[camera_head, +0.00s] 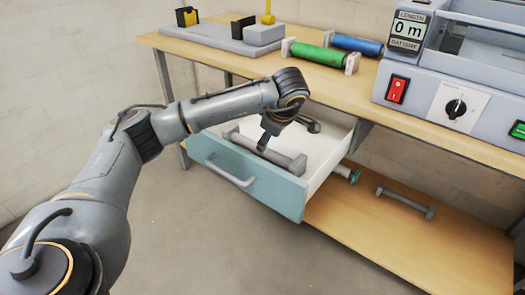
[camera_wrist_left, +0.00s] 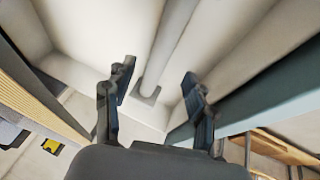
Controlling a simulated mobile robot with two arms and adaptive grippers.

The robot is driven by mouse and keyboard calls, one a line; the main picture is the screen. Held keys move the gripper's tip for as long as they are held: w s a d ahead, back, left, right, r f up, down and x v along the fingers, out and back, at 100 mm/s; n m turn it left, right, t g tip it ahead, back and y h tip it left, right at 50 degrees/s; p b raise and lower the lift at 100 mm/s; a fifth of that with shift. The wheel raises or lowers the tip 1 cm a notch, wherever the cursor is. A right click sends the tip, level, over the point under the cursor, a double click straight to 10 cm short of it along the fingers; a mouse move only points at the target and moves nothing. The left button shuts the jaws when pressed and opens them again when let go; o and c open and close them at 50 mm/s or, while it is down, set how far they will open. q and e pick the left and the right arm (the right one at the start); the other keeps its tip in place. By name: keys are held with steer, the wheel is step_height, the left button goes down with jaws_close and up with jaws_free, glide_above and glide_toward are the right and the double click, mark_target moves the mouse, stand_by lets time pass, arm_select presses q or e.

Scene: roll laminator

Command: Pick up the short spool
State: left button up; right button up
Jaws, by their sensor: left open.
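A grey spool with square end flanges (camera_head: 280,156) lies in the open drawer (camera_head: 240,178). In the left wrist view its rod (camera_wrist_left: 170,45) runs between my fingers, with one square end near the drawer's inner corner. Another grey spool (camera_head: 405,201) lies on the lower shelf and looks shorter in the head view. I cannot tell for sure which one is the short spool. My left gripper (camera_head: 287,131) is open over the drawer, fingers pointing down; it also shows in the left wrist view (camera_wrist_left: 158,72). Nothing is between its fingers. My right gripper is not in view.
A green roll (camera_head: 318,53) and a blue roll (camera_head: 357,45) lie on the tabletop (camera_head: 240,62). The laminator (camera_head: 450,85) stands at right. The drawer walls closely surround my fingers.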

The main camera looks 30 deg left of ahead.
arm_select(q)
steer(key=shift+x, duration=1)
steer(key=x, duration=0.5)
steer(key=shift+s+b, duration=0.1)
steer(key=shift+b, duration=0.2)
steer(key=shift+a+f, duration=0.1)
steer(key=shift+f, duration=0.1)
jaws_close()
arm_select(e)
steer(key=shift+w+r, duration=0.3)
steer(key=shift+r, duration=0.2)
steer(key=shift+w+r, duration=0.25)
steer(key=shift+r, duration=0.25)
